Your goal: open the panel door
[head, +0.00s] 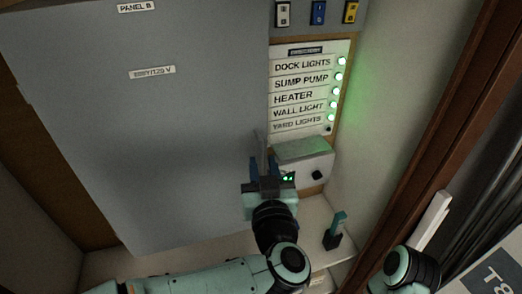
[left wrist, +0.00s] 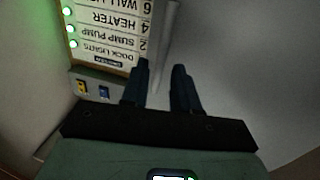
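The panel door (head: 150,120) is a large grey sheet labelled PANEL B, and it covers the left and middle of the head view. It looks shut. A thin upright grey handle bar (head: 261,145) stands near its lower right edge. My left gripper (head: 266,165) is at this bar. In the left wrist view the dark fingers of the left gripper (left wrist: 160,85) are apart. The bar (left wrist: 166,40) runs between them, closer to the left finger, with a gap to the right finger. My right gripper is not in view; only part of that arm shows at lower right.
A label board (head: 300,90) with green lights stands right of the door, with switches (head: 318,12) above. A grey box (head: 305,165) sits below it. A small teal tool (head: 338,222) stands on the shelf (head: 310,215). A brown wooden post (head: 440,110) rises at right.

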